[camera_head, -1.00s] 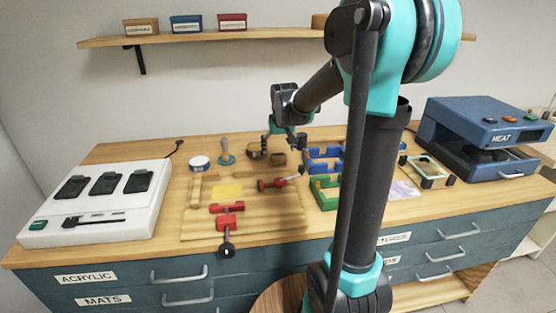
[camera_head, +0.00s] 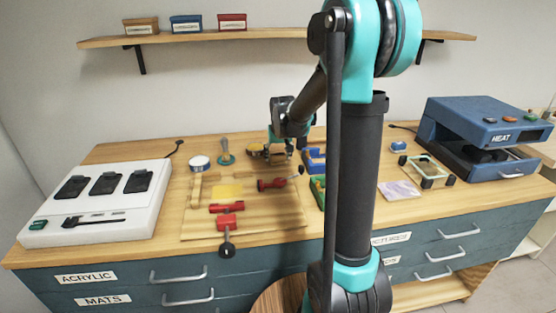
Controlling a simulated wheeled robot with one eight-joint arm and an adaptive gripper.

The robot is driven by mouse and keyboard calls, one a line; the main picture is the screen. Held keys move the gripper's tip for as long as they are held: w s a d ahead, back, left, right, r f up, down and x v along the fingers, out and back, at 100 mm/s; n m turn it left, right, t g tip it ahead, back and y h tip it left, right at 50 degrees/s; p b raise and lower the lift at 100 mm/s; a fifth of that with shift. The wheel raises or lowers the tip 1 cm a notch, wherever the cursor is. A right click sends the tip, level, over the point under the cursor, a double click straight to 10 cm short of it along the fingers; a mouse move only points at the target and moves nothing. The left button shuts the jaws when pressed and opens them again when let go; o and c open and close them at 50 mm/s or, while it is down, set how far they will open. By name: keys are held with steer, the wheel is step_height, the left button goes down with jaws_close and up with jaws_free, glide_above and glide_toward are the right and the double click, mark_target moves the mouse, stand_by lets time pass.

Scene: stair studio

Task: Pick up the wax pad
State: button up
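A flat yellow square pad (camera_head: 228,191) lies on the wooden board (camera_head: 265,227) in the middle of the bench. A small brown block was visible farther back and is now mostly hidden behind my gripper. I cannot tell for sure which of these is the wax pad. My gripper (camera_head: 280,156) points down over the back of the work area, beside the dark round tin (camera_head: 256,149). Its fingers look apart, with no clear hold on anything. It is behind and to the right of the yellow pad.
Red clamps (camera_head: 226,222) and a red-handled tool (camera_head: 272,184) lie near the pad. A white box (camera_head: 97,205) stands left, blue (camera_head: 316,158) and green (camera_head: 317,186) holders right, partly behind my arm. A blue heat press (camera_head: 484,130) is far right.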

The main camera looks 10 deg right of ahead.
mark_target(278, 154)
steer(key=c, duration=0.8)
steer(key=shift+r, duration=0.15)
step_height(278, 154, up, 20)
steer(key=shift+f, duration=0.1)
steer(key=o, duration=0.6)
steer(key=c, duration=0.4)
